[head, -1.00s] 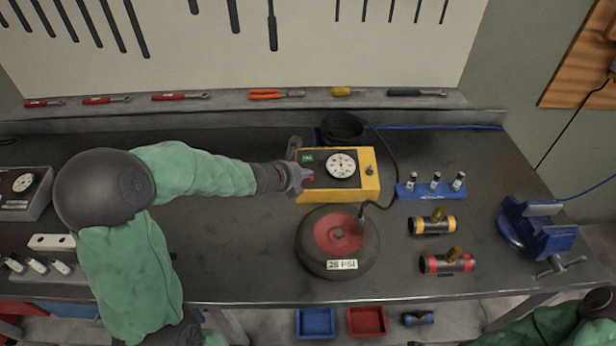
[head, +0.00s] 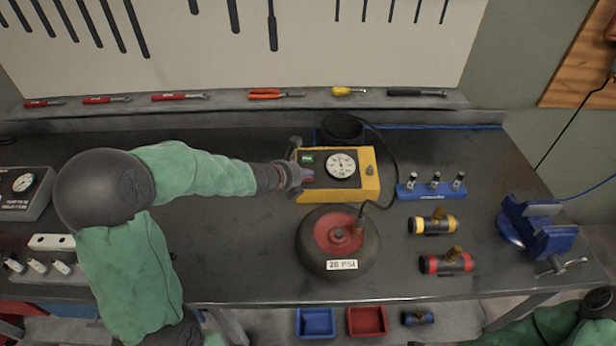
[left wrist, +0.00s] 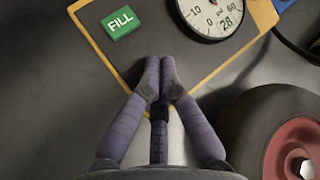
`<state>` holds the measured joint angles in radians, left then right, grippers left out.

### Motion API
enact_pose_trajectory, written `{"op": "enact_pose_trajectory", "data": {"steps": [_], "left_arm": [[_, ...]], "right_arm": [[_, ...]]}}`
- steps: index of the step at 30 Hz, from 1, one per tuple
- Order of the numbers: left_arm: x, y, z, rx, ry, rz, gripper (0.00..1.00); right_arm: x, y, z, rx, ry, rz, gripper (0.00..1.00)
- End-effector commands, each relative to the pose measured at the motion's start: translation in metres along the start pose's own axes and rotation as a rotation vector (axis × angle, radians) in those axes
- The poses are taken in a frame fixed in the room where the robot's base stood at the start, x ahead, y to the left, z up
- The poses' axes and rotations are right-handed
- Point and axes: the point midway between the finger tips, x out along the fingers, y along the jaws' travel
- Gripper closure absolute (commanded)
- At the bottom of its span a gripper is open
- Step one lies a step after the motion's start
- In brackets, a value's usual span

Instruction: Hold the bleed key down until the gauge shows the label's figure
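The yellow inflator box (head: 366,184) stands on the bench with a round white gauge (head: 341,165) and a green FILL key (head: 307,159). In the left wrist view the gauge (left wrist: 211,14) is cut off at the top; a small window on it seems to read 28. My left gripper (head: 303,177) is at the box's left side, fingers together over the panel below the FILL key (left wrist: 121,22). The wheel (head: 318,262) carries a label (head: 342,265) that seems to read 28 PSI.
A black hose runs from behind the box to the wheel. A blue holder (head: 430,190), yellow-ended and red-ended cylinders (head: 446,263) and a blue vise (head: 540,235) stand at right. Another gauge box (head: 22,193) is at far left. The bench's middle left is partly covered by my arm.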

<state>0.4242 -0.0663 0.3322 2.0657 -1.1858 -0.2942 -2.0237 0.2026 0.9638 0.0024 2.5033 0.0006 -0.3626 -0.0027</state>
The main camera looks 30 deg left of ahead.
Motion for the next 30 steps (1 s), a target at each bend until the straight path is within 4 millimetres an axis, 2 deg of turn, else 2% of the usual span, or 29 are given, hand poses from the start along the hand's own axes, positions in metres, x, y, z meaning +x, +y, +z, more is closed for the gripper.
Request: {"op": "enact_pose_trajectory", "data": {"steps": [22, 30], "left_arm": [[-0.0001, 0.0, -0.0006, 0.0, 0.002, 0.001, 1.0], [-0.0079, -0.0058, 0.006, 0.0, 0.0, 0.0, 1.0]], "right_arm": [[-0.0004, -0.0001, 0.0, 0.0, 0.0, 0.0, 0.6], [-0.008, -0.0029, 0.0003, 0.0, 0.0, 0.0, 0.6]]}}
